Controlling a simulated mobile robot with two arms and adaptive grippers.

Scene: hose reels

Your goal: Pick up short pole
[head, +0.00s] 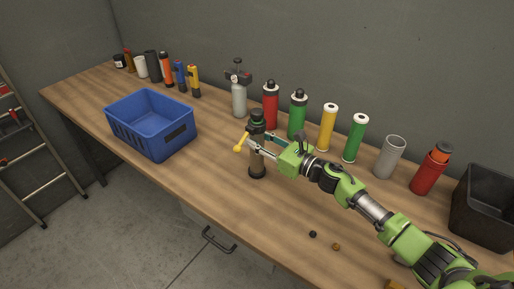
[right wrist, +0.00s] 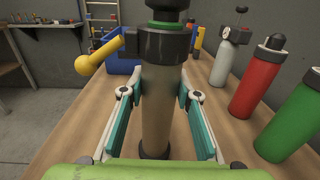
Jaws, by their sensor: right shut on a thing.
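The short pole looks to be the upright tan-grey cylinder (head: 257,167) with a black collar, a dark green band near its top and a yellow knob on its side. It stands on the wooden table, left of centre among the items. My right gripper (head: 262,147) reaches it from the right and is shut on its body below the collar. In the right wrist view the pole (right wrist: 156,115) stands upright between the teal-padded fingers of my right gripper (right wrist: 159,92). Its black base shows low between them. My left gripper is not in view.
A blue crate (head: 125,128) stands to the left. A grey spray bottle (head: 239,100), a red bottle (head: 271,108) and several more cylinders line the wall. A black bin (head: 480,213) is at the right end. Small bits lie near the front edge. Table left of the pole is clear.

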